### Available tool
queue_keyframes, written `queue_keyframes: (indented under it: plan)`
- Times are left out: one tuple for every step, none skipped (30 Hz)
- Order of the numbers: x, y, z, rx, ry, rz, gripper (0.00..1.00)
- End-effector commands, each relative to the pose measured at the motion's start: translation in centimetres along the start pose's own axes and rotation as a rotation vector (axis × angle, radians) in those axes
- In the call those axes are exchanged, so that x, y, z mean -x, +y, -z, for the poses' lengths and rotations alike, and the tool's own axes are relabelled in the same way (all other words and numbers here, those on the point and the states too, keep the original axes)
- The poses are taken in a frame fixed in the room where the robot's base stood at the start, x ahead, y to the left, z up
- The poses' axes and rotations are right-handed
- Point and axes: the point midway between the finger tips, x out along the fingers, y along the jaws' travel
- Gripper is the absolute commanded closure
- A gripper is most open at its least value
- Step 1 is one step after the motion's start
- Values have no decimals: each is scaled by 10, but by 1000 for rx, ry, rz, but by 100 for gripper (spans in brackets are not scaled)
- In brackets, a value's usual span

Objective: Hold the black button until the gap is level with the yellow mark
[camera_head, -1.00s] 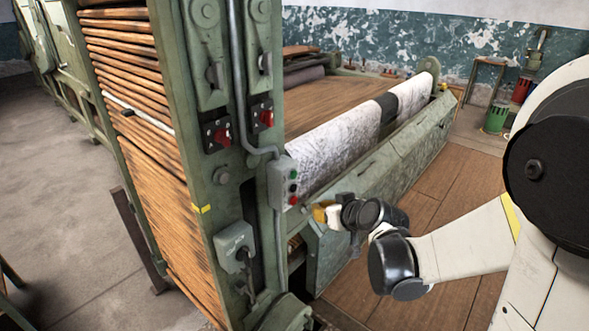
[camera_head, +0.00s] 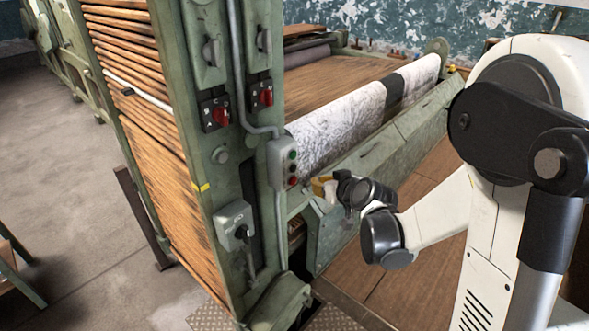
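A grey-green button box (camera_head: 279,165) is on the near edge of the green machine post. It has a green button (camera_head: 292,155) on top, a dark button (camera_head: 293,168) in the middle and a red one (camera_head: 293,181) below. My gripper (camera_head: 322,189) is just right of and below the box, apart from it in the picture; its fingers are too small to tell open from shut. The wooden slat apron (camera_head: 165,190) fills the machine's left side. A pale bar (camera_head: 145,102) crosses it, well above the yellow mark (camera_head: 201,187) on the post.
Red rotary switches (camera_head: 221,115) and a grey lever box (camera_head: 235,226) are on the post. A conduit (camera_head: 239,75) runs down to the button box. Behind my gripper is a long green trough (camera_head: 400,140) beside a pale, mottled roller (camera_head: 340,125).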

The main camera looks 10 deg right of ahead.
Motion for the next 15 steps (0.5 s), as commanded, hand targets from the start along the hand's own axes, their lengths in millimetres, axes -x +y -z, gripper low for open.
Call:
queue_keyframes:
  plan:
    - [-6,-4,4,1,-1,2,100]
    - [-10,-6,6,2,-1,2,100]
    - [-14,-8,8,1,-1,2,100]
    - [-18,-10,10,2,-1,1,100]
    - [-21,-12,12,2,0,2,100]
    - [-25,-14,13,1,0,2,100]
    - [-28,-15,14,1,0,1,100]
    - [-30,-16,16,2,0,1,100]
    - [-33,-18,17,0,0,1,100]
    - [-35,-18,18,0,0,1,100]
    - [-37,-20,19,0,-1,1,100]
    - [-38,-21,20,1,-1,1,100]
    - [-40,-21,21,1,-1,1,100]
    - [-41,-22,22,1,-1,0,100]
    - [-42,-22,22,0,-1,0,100]
